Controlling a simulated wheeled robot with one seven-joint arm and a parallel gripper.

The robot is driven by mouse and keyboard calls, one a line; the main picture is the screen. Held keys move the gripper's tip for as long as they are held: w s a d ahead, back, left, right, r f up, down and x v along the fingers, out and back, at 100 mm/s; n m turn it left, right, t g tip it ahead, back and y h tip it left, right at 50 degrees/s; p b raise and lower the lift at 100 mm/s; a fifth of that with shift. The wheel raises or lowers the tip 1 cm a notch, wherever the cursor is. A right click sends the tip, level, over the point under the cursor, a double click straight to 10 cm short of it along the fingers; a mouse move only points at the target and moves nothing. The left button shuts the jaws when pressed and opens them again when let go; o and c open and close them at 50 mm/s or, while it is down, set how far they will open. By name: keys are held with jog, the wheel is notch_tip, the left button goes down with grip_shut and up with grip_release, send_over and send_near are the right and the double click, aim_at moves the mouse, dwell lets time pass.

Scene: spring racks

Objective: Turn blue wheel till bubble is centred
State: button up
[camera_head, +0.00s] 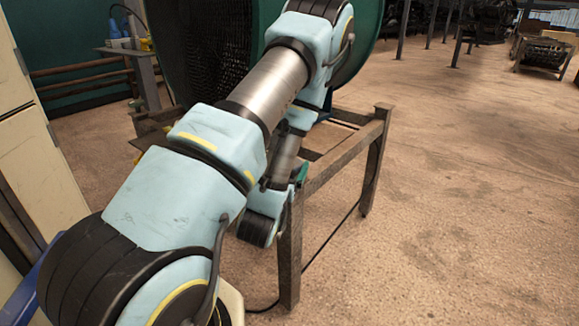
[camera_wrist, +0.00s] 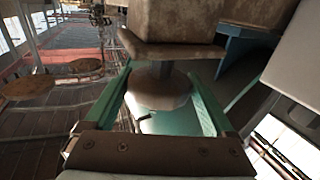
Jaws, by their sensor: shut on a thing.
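In the wrist view, my gripper (camera_wrist: 160,98) has its two teal fingers on either side of a round grey-brown disc (camera_wrist: 160,92). The disc sits on a short stem below a flat plate and a worn brown square post. It looks like a levelling wheel, but no clear blue shows on it. The gripper is shut on this disc. In the head view, only a bit of teal from my gripper (camera_head: 301,174) shows by the frame's near leg; my arm hides the disc. I cannot see a bubble level in either view.
A rusty metal frame (camera_head: 345,160) stands under a large dark green drum (camera_head: 355,45). A cable runs along the floor by its legs. A blue piece (camera_wrist: 245,48) is at the upper right of the wrist view. A cream cabinet (camera_head: 35,150) is at left.

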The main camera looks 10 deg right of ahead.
jog(key=m+g+h+b, duration=0.1)
jog(key=m+h+b, duration=0.1)
jog(key=h, duration=0.1)
jog(key=shift+a+f+g, duration=0.1)
jog(key=shift+f+g, duration=0.25)
jog(key=shift+g, duration=0.05)
jog(key=shift+s+r+m+g+h+b, duration=0.1)
jog(key=shift+m+g+h+b, duration=0.8)
jog(key=shift+h, duration=0.3)
jog(key=o, duration=1.1)
jog(key=shift+r, duration=0.15)
